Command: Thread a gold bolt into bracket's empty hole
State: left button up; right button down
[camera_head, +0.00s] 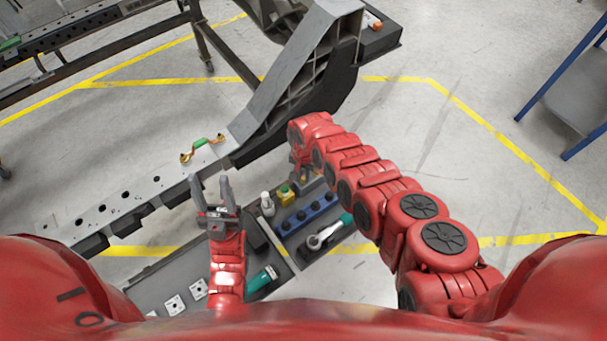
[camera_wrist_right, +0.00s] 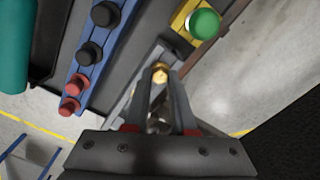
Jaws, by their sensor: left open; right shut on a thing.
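A bracket (camera_head: 203,148) with gold ends and a green middle sits on the grey chassis beam (camera_head: 130,195) left of centre; its holes are too small to make out. My left gripper (camera_head: 210,181) is open and empty, just in front of the beam near the bracket. My right gripper (camera_head: 299,172) is low over the tool tray, mostly hidden by its own arm in the head view. In the right wrist view its fingers (camera_wrist_right: 160,92) are shut on a gold bolt (camera_wrist_right: 160,71), whose head shows at the tips beside a grey block. The bolt's shaft is hidden.
The tray holds a blue rack (camera_head: 308,214) with dark and red pieces, a yellow box with a green button (camera_wrist_right: 204,24), a ratchet (camera_head: 325,236) and a teal-handled tool (camera_head: 261,279). A tall chassis arm (camera_head: 300,70) rises behind.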

aim_at(304, 178)
jog(key=shift+r+p, duration=2)
jog(key=shift+r, duration=0.35)
